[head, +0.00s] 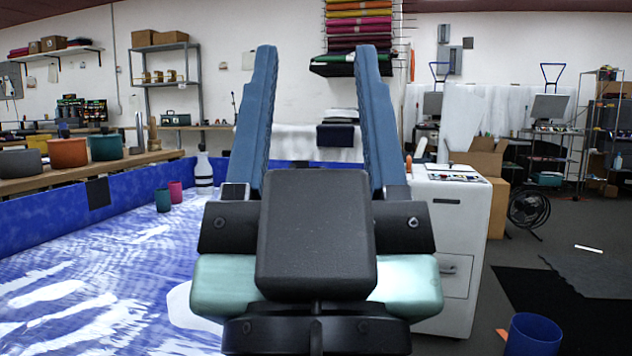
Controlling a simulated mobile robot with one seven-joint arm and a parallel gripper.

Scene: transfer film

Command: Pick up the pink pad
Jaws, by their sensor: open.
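My gripper (316,50) fills the middle of the head view, with its two blue fingers pointing up and spread wide apart.
A white bottle with dark bands (203,170) stands near the cups. Pots, including an orange one (67,153), line a wooden shelf at left. A white cabinet (452,240) stands at right, a blue bin (533,336) on the floor.

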